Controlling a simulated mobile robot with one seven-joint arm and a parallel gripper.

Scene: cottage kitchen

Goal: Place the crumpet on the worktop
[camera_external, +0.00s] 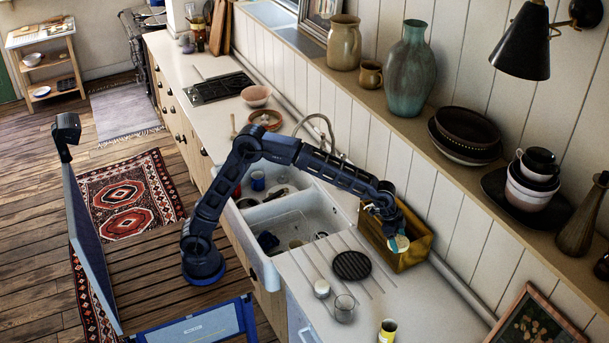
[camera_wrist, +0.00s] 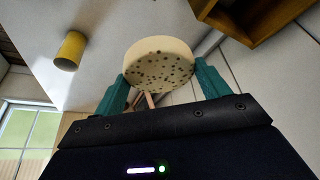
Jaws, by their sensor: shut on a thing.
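The crumpet (camera_wrist: 158,64) is a pale round disc with dark holes on its face. In the wrist view it sits between the two teal fingertips of my gripper (camera_wrist: 160,88), which is shut on it. In the external view the crumpet (camera_external: 398,244) shows at the end of my gripper (camera_external: 392,228), in front of the wooden box. I cannot tell its exact height there. The worktop (camera_external: 385,297) is pale and runs along the wall, with drainage grooves beside the sink.
The wooden box (camera_external: 424,246) stands against the wall. The sink (camera_external: 300,215) lies to the left. Bare worktop shows right of the trivet.

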